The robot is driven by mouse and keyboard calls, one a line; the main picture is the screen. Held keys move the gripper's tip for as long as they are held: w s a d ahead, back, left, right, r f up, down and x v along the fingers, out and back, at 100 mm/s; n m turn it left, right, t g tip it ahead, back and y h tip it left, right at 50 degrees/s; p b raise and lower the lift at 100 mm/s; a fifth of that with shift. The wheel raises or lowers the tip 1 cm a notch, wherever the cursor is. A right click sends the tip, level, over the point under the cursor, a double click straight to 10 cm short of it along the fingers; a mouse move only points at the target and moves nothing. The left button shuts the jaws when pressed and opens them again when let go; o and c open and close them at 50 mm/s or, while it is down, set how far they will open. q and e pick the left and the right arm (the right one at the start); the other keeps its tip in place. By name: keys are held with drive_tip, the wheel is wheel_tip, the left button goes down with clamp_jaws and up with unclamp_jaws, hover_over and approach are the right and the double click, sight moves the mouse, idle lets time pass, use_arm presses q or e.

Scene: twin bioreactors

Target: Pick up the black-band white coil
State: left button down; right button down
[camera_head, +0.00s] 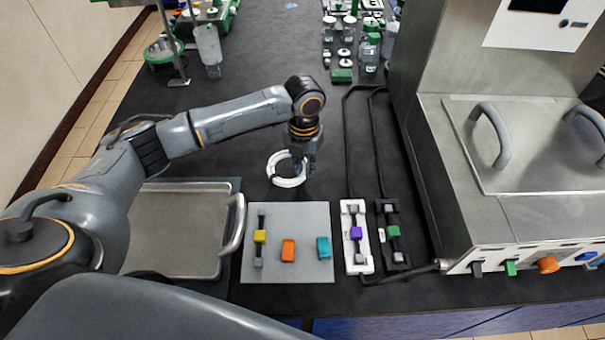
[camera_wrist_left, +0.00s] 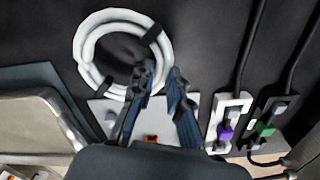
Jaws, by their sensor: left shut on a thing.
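The white coil (camera_head: 274,174) with a black band is at the middle of the dark bench in the head view, behind the light grey mat. In the left wrist view the coil (camera_wrist_left: 84,50) is a ring of several turns, with a black band at its upper right. My left gripper (camera_head: 307,167) points down at the coil's right side. In the left wrist view its blue-grey fingers (camera_wrist_left: 163,78) are shut on the coil's right edge. I cannot tell whether the coil touches the bench. My right gripper is not in view.
The light grey mat (camera_head: 276,270) holds yellow, orange and teal pieces. A metal tray (camera_head: 170,235) lies left of it. White (camera_head: 358,260) and black (camera_head: 394,258) power strips lie right, beside a large steel machine (camera_head: 480,195). Labware stands at the back.

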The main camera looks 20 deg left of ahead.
use_arm(q)
drive_tip(key=s+d+r+b, duration=0.1)
drive_tip(key=s+d+r, duration=0.1)
drive_tip(key=s+r, duration=0.8)
drive_tip(key=s, duration=0.4)
drive_tip(key=shift+b, duration=0.4)
